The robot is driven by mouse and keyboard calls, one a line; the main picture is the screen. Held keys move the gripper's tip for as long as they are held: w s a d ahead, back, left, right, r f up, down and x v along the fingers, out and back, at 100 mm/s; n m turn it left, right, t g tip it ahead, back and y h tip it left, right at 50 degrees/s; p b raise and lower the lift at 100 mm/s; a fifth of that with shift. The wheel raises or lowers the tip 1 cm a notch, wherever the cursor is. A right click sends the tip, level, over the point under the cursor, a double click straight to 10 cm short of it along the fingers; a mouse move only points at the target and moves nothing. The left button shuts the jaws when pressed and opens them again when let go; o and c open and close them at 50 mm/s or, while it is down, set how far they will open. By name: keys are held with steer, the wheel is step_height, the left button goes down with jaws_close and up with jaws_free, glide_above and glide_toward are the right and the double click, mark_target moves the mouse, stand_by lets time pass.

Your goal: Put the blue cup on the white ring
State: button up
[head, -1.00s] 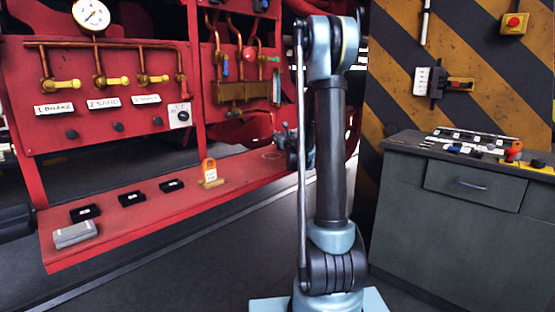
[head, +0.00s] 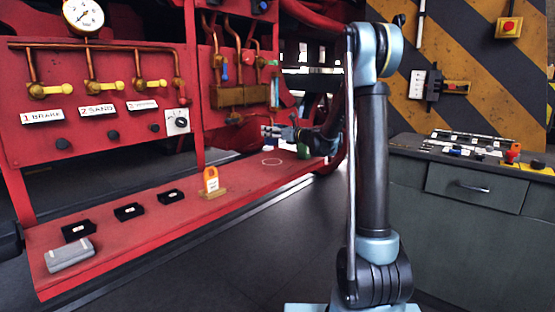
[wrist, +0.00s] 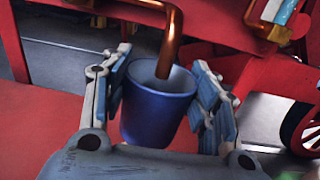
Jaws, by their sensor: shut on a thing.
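The blue cup (wrist: 155,115) is upright or nearly so between the fingers of my gripper (wrist: 160,72) in the wrist view, and the gripper is shut on it. A copper pipe end shows over the cup's mouth; whether it reaches inside is unclear. The white ring (head: 271,161) is a thin outline on the red shelf (head: 235,180) in the head view. My gripper (head: 272,131) is just above and behind the ring there, below the brass valve block.
Copper pipes and a brass block (head: 240,96) hang close above my gripper. An orange tag on a stand (head: 211,182), several black blocks (head: 130,211) and a grey box (head: 70,254) lie left on the shelf. A grey cabinet (head: 470,195) stands right.

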steer(key=shift+f, duration=4.35)
steer(key=o, duration=1.2)
steer(key=shift+f, duration=0.1)
